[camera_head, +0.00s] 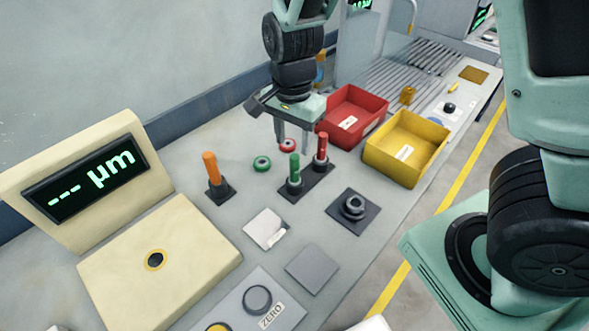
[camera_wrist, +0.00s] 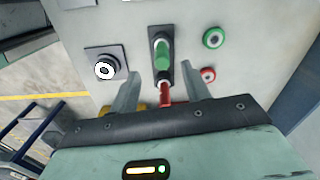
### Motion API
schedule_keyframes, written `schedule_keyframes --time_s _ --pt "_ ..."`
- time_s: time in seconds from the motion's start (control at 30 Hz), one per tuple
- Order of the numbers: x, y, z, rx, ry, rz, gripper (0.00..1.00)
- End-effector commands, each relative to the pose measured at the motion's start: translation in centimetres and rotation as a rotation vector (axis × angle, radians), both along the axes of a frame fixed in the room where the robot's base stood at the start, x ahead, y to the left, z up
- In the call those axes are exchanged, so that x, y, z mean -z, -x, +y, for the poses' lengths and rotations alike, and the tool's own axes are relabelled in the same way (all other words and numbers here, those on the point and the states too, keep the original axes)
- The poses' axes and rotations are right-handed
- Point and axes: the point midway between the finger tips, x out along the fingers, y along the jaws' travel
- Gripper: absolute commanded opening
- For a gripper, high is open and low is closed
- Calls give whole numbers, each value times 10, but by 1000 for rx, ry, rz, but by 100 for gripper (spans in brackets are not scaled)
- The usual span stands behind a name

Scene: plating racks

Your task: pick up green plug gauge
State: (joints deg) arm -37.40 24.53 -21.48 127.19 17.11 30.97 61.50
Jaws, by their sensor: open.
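In the wrist view the green gauge (camera_wrist: 162,56) lies ahead of the gap between my two fingers (camera_wrist: 160,85), apart from both. The red gauge (camera_wrist: 166,94) shows lower down, between the fingers in the picture.
An orange gauge (camera_head: 211,168) stands in its own base to the left. Green (camera_head: 262,163) and red (camera_head: 288,146) rings lie near the holder. A red bin (camera_head: 352,114) and yellow bin (camera_head: 406,148) stand behind right. A dark-based ring fixture (camera_head: 353,208) sits at front right.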

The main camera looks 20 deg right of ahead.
Motion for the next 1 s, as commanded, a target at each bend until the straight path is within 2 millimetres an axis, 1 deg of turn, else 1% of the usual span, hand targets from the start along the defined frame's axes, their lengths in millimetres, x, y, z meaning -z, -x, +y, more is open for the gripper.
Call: schedule_keyframes --time_s 0.03,0.1,0.2,0.47,0.7,0.8,1.0 --pt "11 1 -1 2 3 5 47" --pt "24 1 -1 2 2 5 47" --pt "38 0 -1 0 1 3 47" --pt "55 -1 -2 1 0 1 47" --pt "87 -5 -7 -1 1 3 47" --pt "96 -6 -7 -1 0 1 47" --pt "100 -6 -6 -2 -1 0 47"
